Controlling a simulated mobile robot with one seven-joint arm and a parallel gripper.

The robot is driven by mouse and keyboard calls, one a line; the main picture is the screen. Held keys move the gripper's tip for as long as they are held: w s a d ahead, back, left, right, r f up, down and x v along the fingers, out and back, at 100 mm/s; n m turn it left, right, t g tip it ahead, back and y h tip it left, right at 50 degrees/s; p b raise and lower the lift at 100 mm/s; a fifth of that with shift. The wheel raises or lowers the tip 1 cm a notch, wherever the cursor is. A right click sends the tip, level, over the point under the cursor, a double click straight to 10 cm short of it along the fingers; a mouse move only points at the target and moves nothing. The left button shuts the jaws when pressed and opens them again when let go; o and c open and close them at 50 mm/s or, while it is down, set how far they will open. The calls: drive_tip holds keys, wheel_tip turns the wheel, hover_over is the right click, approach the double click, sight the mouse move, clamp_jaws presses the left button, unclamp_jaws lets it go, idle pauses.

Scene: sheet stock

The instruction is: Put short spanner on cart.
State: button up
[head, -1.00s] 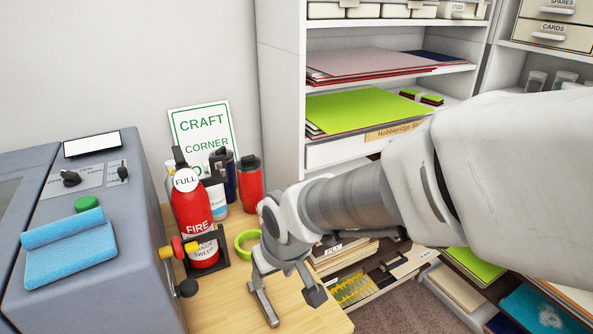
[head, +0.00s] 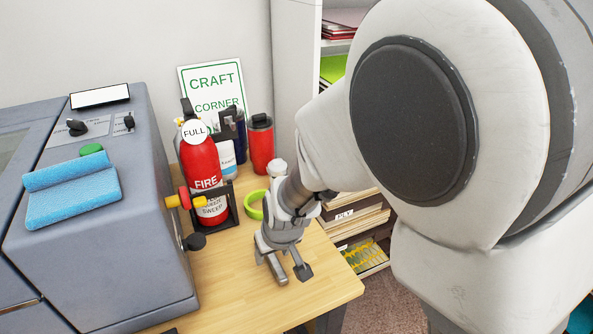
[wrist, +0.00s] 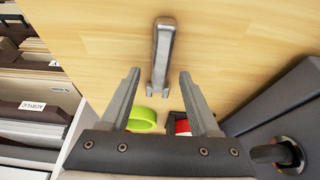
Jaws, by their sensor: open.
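A grey metal spanner (wrist: 163,48) lies on the wooden table (wrist: 95,30) in the wrist view. Its forked end points towards my gripper (wrist: 160,74) and sits between the two fingers as seen from the wrist, with clear space on both sides. My gripper is open and empty, pointing down over the table. In the head view my gripper (head: 286,268) is low over the table's right part, and the spanner is hard to tell from the fingers there. I cannot make out a cart in these views.
A green tape ring (head: 255,205), a red fire extinguisher (head: 203,172) and a red tumbler (head: 261,148) stand behind my gripper. A grey machine (head: 130,235) with a blue cloth (head: 72,194) is at left. Shelving is at right. The table's front middle is mostly bare.

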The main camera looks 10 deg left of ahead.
drive_tip(key=shift+w+f, duration=0.15)
drive_tip(key=shift+f, duration=0.2)
drive_tip(key=shift+f, duration=0.15)
drive_tip(key=shift+c, duration=0.3)
clamp_jaws()
